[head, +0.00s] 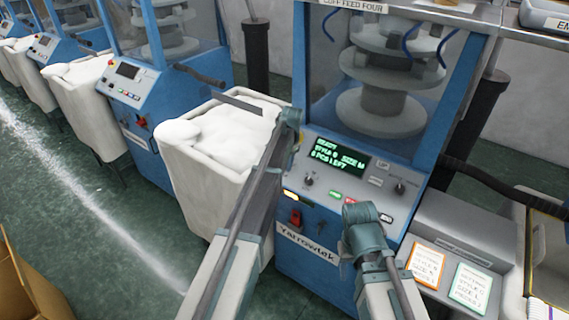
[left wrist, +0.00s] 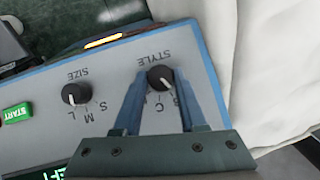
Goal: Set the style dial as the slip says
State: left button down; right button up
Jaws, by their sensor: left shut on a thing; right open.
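The style dial (left wrist: 160,78), a black round knob with a white pointer line, is between the two blue fingers of my left gripper (left wrist: 152,76), which is shut on it. In the upside-down left wrist view its pointer line is near the letters B and C. In the head view my left arm hides this dial. The green display (head: 338,157) shows a style, a size and pieces left; its style letter looks like C. Two paper slips, one orange-bordered (head: 427,262) and one green-bordered (head: 468,285), lie at right with small, blurred print. My right gripper (head: 366,214) is open and empty before the panel.
The size dial (left wrist: 76,94) and the green START button (left wrist: 17,113) are close beside the style dial. A red switch (head: 296,217) is lower on the panel. A white bin (head: 185,190) stands left of the machine. A cardboard box (head: 12,285) is at lower left.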

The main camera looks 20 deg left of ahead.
pick_arm(q)
jog(key=shift+s+m, duration=0.1)
jog(key=shift+m, duration=0.3)
dwell(0.3)
jog(key=shift+c, duration=2.3)
grip_release()
jog(key=shift+r, duration=0.1)
notch_tip(320, 180, up, 13)
jog(key=s+d+p, duration=0.2)
jog(key=p, duration=1.1)
jog(key=shift+d, duration=0.3)
jog(key=shift+r, duration=0.1)
